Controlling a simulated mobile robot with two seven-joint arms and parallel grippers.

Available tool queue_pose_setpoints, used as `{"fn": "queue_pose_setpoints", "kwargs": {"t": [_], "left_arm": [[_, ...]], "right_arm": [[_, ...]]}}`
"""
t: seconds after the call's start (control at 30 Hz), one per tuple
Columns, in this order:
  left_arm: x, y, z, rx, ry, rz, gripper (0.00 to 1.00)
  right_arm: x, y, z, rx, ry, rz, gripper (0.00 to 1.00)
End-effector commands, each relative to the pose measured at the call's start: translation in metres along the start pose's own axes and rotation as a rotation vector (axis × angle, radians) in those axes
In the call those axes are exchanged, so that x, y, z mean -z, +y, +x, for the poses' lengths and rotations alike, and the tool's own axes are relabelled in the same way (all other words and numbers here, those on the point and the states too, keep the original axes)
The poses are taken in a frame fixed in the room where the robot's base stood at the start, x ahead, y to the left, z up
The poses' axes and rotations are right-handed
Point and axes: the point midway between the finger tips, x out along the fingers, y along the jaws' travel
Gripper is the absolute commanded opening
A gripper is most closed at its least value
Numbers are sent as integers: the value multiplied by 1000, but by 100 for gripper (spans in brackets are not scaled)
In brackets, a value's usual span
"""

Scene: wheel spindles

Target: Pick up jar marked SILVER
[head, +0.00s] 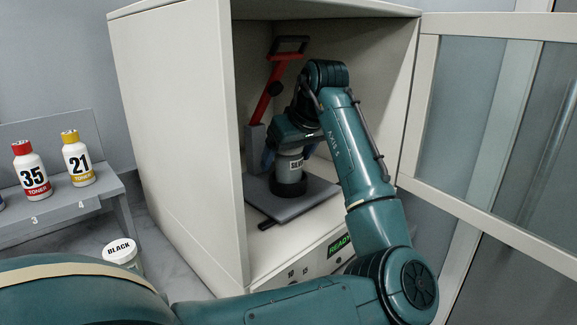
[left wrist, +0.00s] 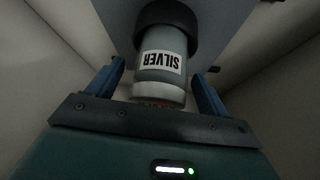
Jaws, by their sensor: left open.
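The grey jar marked SILVER (head: 289,178) stands upright in a dark round holder on a grey plate (head: 315,197) inside the white cabinet. My left gripper (head: 287,160) is inside the cabinet at the jar's upper part. In the left wrist view the same jar (left wrist: 163,62) shows its label upside down, between the two blue fingers of my left gripper (left wrist: 160,85). The fingers are open, with a gap on each side of the jar. My right gripper is not in view.
The cabinet (head: 180,130) has its glazed door (head: 480,130) swung open to the right. A red lever (head: 268,90) stands behind my gripper. A jar marked BLACK (head: 121,253) and toner bottles 35 (head: 33,172) and 21 (head: 78,160) stand at the left.

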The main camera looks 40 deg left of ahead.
Motion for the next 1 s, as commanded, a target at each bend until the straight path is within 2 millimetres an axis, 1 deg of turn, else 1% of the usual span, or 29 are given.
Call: {"fn": "queue_pose_setpoints", "kwargs": {"t": [0.23,0.9,1.0], "left_arm": [[0,0,2,0,0,0,78],[0,0,1,0,1,-1,24],[1,0,1,-1,2,-1,24]], "right_arm": [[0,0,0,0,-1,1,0],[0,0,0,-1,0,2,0],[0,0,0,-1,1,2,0]]}}
